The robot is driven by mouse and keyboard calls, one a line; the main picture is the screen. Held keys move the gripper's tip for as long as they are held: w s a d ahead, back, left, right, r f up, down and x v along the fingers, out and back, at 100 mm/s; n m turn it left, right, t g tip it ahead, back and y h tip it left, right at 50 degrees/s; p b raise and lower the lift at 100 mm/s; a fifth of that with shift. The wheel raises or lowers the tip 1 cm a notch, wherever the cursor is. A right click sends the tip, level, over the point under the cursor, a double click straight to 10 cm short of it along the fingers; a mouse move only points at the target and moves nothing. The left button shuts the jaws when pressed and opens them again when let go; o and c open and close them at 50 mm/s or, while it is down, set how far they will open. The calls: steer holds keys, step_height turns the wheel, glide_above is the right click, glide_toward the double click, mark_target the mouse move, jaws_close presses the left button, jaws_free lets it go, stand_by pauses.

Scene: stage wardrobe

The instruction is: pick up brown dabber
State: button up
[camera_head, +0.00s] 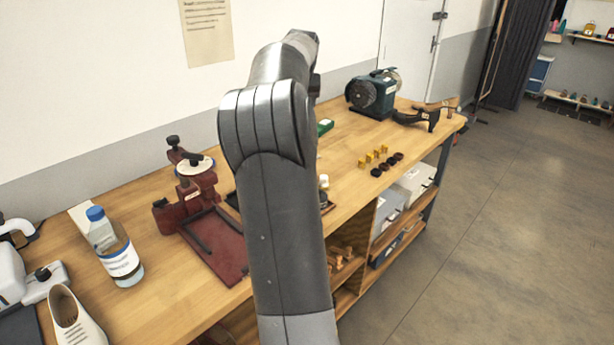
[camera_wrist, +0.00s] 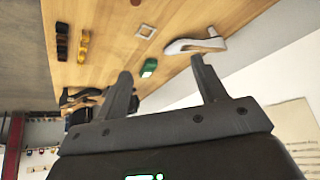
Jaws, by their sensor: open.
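I cannot single out the brown dabber for sure. A row of small dark brown pieces (camera_head: 387,164) lies on the wooden workbench (camera_head: 345,150), in front of a row of amber pieces (camera_head: 373,156). In the wrist view the dark brown pieces (camera_wrist: 62,42) show at the upper left, beside the amber ones (camera_wrist: 83,45). A small brown thing (camera_wrist: 136,2) is cut off at the top edge there. My gripper (camera_wrist: 161,66) is open and empty above the bench, its fingers on either side of a green item (camera_wrist: 148,68). My arm hides the gripper in the head view.
A white heeled shoe (camera_wrist: 195,46) and a pale square piece (camera_wrist: 146,32) lie near the green item. A grinder (camera_head: 372,94) stands at the back, a dark red press (camera_head: 195,185) and a bottle (camera_head: 115,250) at left. My arm hides the bench's middle.

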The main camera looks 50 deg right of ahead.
steer(key=d+f, duration=0.3)
steer(key=d, duration=0.3)
steer(key=shift+h, duration=0.4)
steer(key=f, duration=0.7)
steer(key=w+f, duration=0.1)
steer(key=f, duration=0.6)
steer(key=w+d+f, duration=0.1)
steer(key=f, duration=0.6)
steer(key=shift+f, duration=0.15)
steer(key=shift+x, duration=3.1)
steer(key=c, duration=1)
